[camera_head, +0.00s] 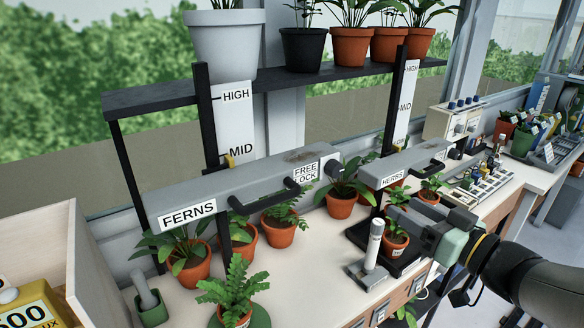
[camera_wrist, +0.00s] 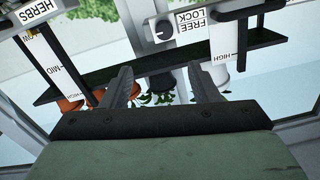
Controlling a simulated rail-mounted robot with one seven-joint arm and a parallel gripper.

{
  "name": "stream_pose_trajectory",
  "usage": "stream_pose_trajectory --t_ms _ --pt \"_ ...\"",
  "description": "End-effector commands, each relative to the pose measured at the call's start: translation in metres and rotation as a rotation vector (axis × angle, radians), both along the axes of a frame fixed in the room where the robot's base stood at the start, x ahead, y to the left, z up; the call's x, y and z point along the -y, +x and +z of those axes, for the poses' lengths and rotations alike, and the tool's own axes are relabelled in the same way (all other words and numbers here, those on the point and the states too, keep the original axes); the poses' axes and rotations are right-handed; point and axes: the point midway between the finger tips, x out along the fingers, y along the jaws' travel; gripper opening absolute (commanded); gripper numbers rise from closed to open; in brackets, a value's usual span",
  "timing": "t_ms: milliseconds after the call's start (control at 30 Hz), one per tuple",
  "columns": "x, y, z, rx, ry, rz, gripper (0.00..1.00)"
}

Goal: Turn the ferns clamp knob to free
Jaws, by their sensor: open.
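The ferns clamp is the long grey bar with a FERNS label (camera_head: 188,214) in the head view. The wrist view is upside down; there the knob (camera_wrist: 159,30) and the FREE/LOCK plate (camera_wrist: 192,22) show at the top. Which way the knob points is unclear. My gripper (camera_head: 394,218) is open and empty, below and right of the knob, in front of the HERBS bar. In the wrist view my gripper (camera_wrist: 160,82) has its fingers apart, clear of the knob.
The HERBS bar (camera_head: 385,172) is close behind my gripper. Potted plants (camera_head: 232,290) stand on the bench under both bars, and more pots (camera_head: 350,46) on the shelf above. A black handle (camera_head: 272,196) sticks out from the ferns bar. A grey upright post (camera_head: 374,245) stands near my gripper.

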Motion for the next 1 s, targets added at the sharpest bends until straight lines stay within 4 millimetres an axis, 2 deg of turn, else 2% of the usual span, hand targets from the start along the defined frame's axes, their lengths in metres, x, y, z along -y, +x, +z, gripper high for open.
stream_pose_trajectory --t_ms 133,267,800,1000 --pt "-0.006 0.001 0.001 -0.002 0.013 0.032 0.55" --pt "-0.017 0.017 0.001 -0.003 0.013 0.033 0.55" --pt "-0.078 0.114 0.001 -0.002 0.012 0.031 0.55" --pt "-0.091 0.136 0.001 -0.001 0.010 0.029 0.55"
